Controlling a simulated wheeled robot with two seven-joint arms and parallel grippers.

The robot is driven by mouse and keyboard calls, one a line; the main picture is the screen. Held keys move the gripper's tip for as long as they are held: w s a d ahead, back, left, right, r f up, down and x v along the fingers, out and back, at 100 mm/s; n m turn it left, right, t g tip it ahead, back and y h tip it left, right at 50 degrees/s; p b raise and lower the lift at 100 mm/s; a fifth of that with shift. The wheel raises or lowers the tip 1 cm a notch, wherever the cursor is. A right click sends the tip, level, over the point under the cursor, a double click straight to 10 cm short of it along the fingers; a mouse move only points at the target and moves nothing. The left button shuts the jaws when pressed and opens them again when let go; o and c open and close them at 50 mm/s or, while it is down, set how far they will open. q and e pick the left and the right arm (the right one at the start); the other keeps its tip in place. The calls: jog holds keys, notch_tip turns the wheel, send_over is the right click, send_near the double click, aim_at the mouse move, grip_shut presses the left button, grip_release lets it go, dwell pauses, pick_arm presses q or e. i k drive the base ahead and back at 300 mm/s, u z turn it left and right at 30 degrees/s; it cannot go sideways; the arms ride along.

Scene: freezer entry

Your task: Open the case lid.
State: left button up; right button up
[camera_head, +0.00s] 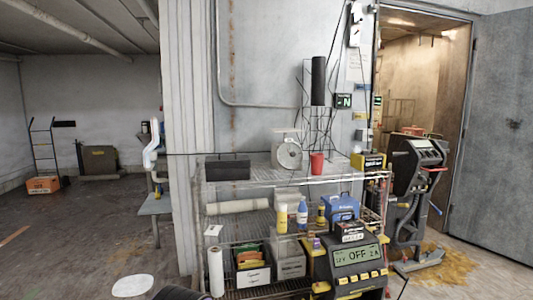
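Which thing is the case is not certain. A dark, box-shaped item (228,170) sits at the left of the shelf rack's top level, and it looks closed. A small blue box (341,206) on the middle level could also be a case. A larger dark olive box (98,160) stands on the floor at the far left. No lid stands raised on any of them.
The wire shelf rack (243,239) also carries a dial scale (289,154), a red cup (316,163), bottles and file boxes. A yellow-and-black unit (355,268) is low at its right. The freezer door (503,140) stands open. Floor at left is mostly clear.

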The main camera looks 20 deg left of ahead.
aim_at(221, 162)
jog(key=u, duration=0.55)
jog(key=i, duration=0.5)
jog(key=u, duration=0.8)
jog(key=i, duration=0.8)
jog(key=z, duration=0.55)
jog(key=i, duration=0.7)
jog(key=z, duration=0.7)
